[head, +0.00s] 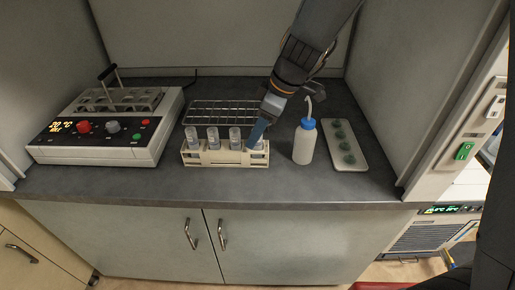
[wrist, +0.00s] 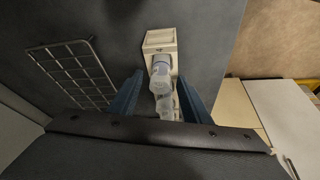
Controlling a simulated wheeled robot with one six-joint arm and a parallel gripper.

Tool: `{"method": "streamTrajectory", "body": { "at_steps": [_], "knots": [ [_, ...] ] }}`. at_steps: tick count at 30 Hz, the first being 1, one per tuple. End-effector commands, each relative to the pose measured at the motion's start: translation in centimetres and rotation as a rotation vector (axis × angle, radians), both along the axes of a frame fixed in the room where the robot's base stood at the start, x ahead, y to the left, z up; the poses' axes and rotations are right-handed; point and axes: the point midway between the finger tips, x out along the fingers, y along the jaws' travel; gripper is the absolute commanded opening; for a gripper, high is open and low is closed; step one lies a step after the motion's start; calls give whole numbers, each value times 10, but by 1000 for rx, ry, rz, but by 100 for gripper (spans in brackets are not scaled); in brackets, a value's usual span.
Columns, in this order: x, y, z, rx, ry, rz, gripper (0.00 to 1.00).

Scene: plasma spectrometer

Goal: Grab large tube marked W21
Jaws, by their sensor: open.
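Several large clear tubes with pale caps stand upright in a cream rack (head: 225,158) near the counter's front. A capped tube (wrist: 161,66) stands between and just beyond the fingertips, apart from both. The rack's end (wrist: 160,38) shows past it. The marks on the tubes are too small to read, so I cannot tell which is W21.
A wire rack (head: 220,112) stands just behind the cream rack; it also shows in the wrist view (wrist: 75,72). A wash bottle (head: 304,143) with a blue cap and a tray (head: 351,161) of green items stand to the right. A heating block device (head: 105,130) stands left.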

Motion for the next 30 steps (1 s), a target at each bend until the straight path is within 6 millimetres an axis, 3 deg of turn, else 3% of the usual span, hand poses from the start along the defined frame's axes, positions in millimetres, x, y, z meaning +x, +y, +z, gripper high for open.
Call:
{"method": "streamTrajectory", "body": {
  "at_steps": [6,14,23,30],
  "knots": [
    [0,0,0,0,0,-1,42],
    [0,-1,0,0,0,-1,0],
    [1,-1,1,0,-1,-1,0],
    [2,0,29,2,-5,0,0]
  ]
}}
